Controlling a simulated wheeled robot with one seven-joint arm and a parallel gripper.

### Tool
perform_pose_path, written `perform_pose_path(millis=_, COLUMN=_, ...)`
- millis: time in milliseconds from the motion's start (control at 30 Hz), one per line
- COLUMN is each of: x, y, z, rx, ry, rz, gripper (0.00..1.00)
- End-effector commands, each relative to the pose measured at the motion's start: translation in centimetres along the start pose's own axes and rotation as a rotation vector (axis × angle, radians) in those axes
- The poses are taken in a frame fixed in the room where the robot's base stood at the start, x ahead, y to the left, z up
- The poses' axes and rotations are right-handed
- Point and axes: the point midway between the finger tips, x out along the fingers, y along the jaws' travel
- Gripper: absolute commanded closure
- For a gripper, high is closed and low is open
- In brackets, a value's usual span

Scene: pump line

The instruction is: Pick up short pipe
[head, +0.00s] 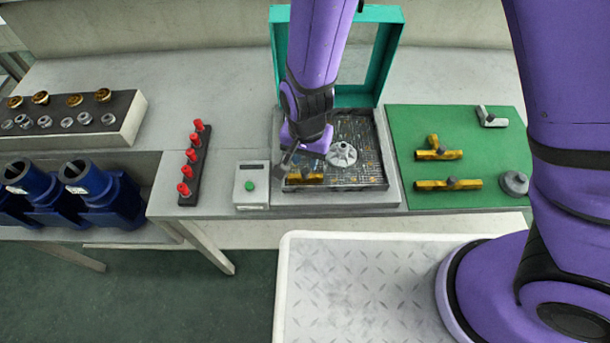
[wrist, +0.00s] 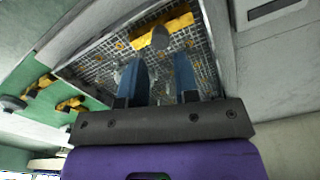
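Several yellow pipe pieces are in view, and I cannot tell for sure which is the short pipe. One yellow pipe piece (head: 305,178) with a grey knob lies at the near left of the grid-floored tray (head: 372,188). It shows in the wrist view (wrist: 178,25) beyond my fingertips. Two more, an upper piece with a stub (head: 438,154) and a lower straight piece (head: 430,185), lie on the green mat. My gripper (wrist: 159,62) is over the tray, pointing down, its fingers apart with nothing seen between them. In the head view my gripper (head: 287,160) is partly hidden by its wrist.
A pale flange (head: 342,154) sits in the tray's middle. A teal frame (head: 390,50) stands behind. A box with a green button (head: 250,186) and a row of red-topped pegs (head: 190,155) are left. The green mat (head: 420,120) also holds a grey bracket (head: 491,117).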

Motion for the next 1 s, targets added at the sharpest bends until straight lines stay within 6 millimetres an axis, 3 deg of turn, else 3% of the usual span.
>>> perform_pose_path(millis=400, x=4.6, y=-0.1, z=0.4, rx=0.001, ry=-0.001, rz=0.002, gripper=0.71)
perform_pose_path(millis=700, x=5.0, y=-0.1, z=0.4, rx=0.0, ry=0.0, rz=0.0, gripper=0.71)
perform_pose_path(millis=733, x=5.0, y=-0.1, z=0.4, rx=0.0, ry=0.0, rz=0.0, gripper=0.74)
perform_pose_path(millis=833, x=4.9, y=-0.1, z=0.4, rx=0.0, ry=0.0, rz=0.0, gripper=0.97)
perform_pose_path(millis=867, x=4.9, y=-0.1, z=0.4, rx=0.0, ry=0.0, rz=0.0, gripper=1.0)
perform_pose_path(millis=1000, x=4.9, y=-0.1, z=0.4, rx=0.0, ry=0.0, rz=0.0, gripper=1.0)
